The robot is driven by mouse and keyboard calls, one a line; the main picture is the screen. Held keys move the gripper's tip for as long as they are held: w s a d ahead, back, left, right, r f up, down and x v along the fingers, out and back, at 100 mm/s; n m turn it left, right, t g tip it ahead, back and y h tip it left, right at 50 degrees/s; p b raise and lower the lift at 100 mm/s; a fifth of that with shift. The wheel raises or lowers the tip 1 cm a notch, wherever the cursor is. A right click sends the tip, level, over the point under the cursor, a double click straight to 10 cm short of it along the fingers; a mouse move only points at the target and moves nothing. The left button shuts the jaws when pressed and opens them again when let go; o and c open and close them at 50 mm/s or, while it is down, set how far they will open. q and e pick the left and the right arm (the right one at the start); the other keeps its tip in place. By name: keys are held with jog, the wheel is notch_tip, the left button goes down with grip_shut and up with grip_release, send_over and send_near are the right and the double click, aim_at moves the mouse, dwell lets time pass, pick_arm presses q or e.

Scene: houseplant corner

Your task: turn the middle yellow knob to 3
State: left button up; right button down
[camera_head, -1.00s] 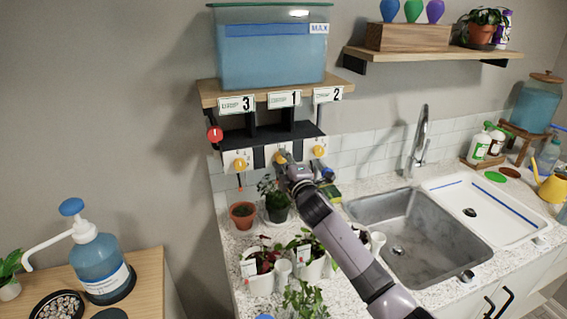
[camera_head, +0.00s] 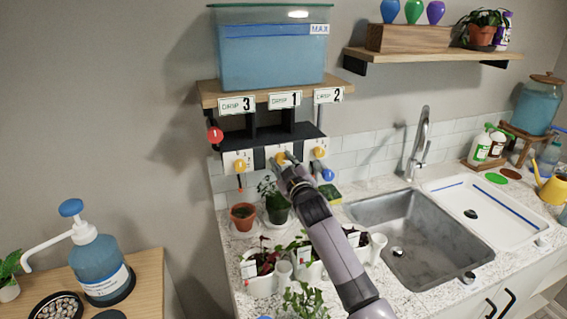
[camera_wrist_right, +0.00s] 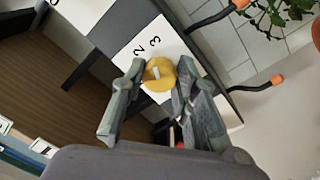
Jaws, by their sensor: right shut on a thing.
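The middle yellow knob (camera_head: 280,158) sits on a white dial plate below the drip 1 sign (camera_head: 285,99). My right gripper (camera_head: 284,166) is at this knob, partly covering it from the front. In the right wrist view the yellow knob (camera_wrist_right: 157,82) is between the two fingers of my right gripper (camera_wrist_right: 162,74), which are shut on it. A pale mark shows on the knob's face. The numerals 2 and 3 are readable on the dial plate (camera_wrist_right: 141,50) beside it; other numerals are hidden. My left gripper is not in view.
Yellow knobs stand left (camera_head: 240,166) and right (camera_head: 319,153) of the middle one. A blue water tank (camera_head: 270,60) is on the shelf above. Potted plants (camera_head: 243,215) stand on the counter below. A sink (camera_head: 430,225) is at right. Orange-tipped spouts (camera_wrist_right: 276,80) show beside the plate.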

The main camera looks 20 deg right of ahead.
jog(key=shift+m, duration=0.4)
jog(key=shift+f, duration=0.1)
jog(key=c, duration=1.3)
grip_release()
jog(key=shift+o, duration=0.3)
jog(key=s, duration=1.2)
jog(key=shift+d+f, duration=0.1)
jog(key=shift+f, duration=0.05)
